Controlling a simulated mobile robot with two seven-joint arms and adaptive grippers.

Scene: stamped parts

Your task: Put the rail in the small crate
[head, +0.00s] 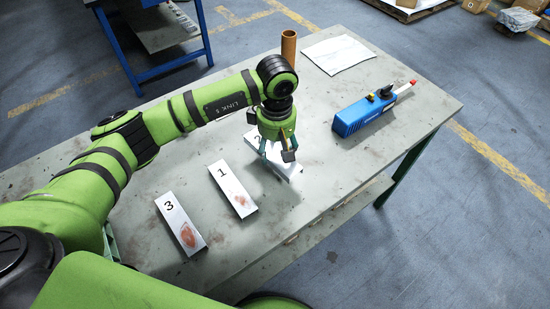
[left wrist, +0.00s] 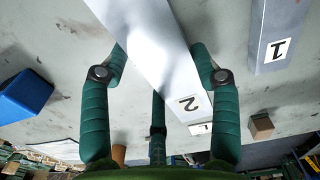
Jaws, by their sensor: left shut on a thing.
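My left gripper (head: 277,153) is shut on the white rail marked 2 (head: 256,137), above the middle of the table. Two more white rails, marked 1 (head: 233,188) and 3 (head: 181,223), lie on the table to the left of the gripper, with reddish-brown stains. No small crate is recognisable in either view. My right gripper is not in view.
The grey worktable (head: 330,195) also holds a brown tube (head: 288,47), a white sheet (head: 338,54) and a blue tool (head: 366,112) with a red tip. The front right of the table is clear. A blue-framed table (head: 175,66) stands behind.

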